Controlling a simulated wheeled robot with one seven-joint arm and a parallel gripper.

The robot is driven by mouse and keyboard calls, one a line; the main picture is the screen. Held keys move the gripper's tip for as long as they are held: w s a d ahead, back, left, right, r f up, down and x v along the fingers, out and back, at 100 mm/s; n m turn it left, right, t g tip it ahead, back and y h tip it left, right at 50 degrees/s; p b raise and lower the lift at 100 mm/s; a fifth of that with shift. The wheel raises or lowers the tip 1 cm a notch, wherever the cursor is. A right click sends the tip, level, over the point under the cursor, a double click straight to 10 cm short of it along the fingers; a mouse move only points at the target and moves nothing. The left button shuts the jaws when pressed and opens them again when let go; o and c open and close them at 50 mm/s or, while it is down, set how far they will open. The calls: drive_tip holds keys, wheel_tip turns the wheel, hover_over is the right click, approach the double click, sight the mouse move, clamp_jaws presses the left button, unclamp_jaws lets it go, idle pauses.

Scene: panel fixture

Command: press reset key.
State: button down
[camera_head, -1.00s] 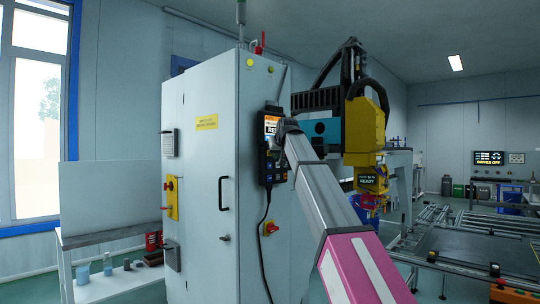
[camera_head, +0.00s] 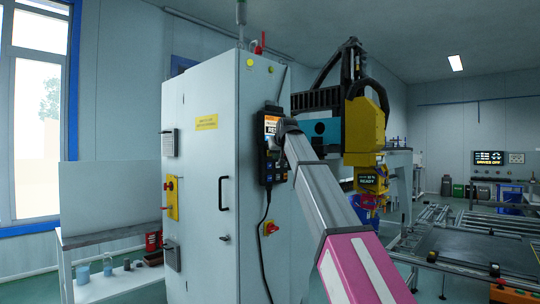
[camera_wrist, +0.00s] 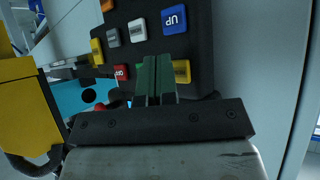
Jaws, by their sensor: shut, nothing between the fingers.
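The control pendant (camera_head: 268,150) is dark and hangs on the right side of the cabinet, its screen partly showing letters that begin "RE". In the wrist view the pendant's key panel (camera_wrist: 196,45) shows a blue UP key (camera_wrist: 174,19), a red key (camera_wrist: 121,72), a yellow key (camera_wrist: 181,71), another yellow key (camera_wrist: 97,51) and grey keys (camera_wrist: 137,30). I cannot tell which is the reset key. My gripper (camera_wrist: 156,62) is shut and empty, its green fingertips over the panel between the red key and the right yellow key. Whether they touch is unclear. They hide what lies behind them.
The grey cabinet (camera_head: 200,230) stands close left of my arm, with a black handle (camera_head: 222,194) and a red knob (camera_head: 270,228). A cable (camera_head: 263,240) hangs below the pendant. A yellow machine head (camera_head: 364,128) stands to the right.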

drive_tip(key=shift+w+a, duration=0.25)
drive_tip(key=shift+w+a, duration=0.25)
drive_tip(key=shift+a, duration=0.1)
idle(0.8)
drive_tip(key=shift+s+d, duration=0.1)
idle(0.3)
drive_tip(key=shift+s+d, duration=0.45)
drive_tip(key=shift+d, duration=0.1)
drive_tip(key=s+d, duration=0.1)
drive_tip(key=d, duration=0.1)
drive_tip(key=s+d, duration=0.2)
idle(0.6)
idle(0.6)
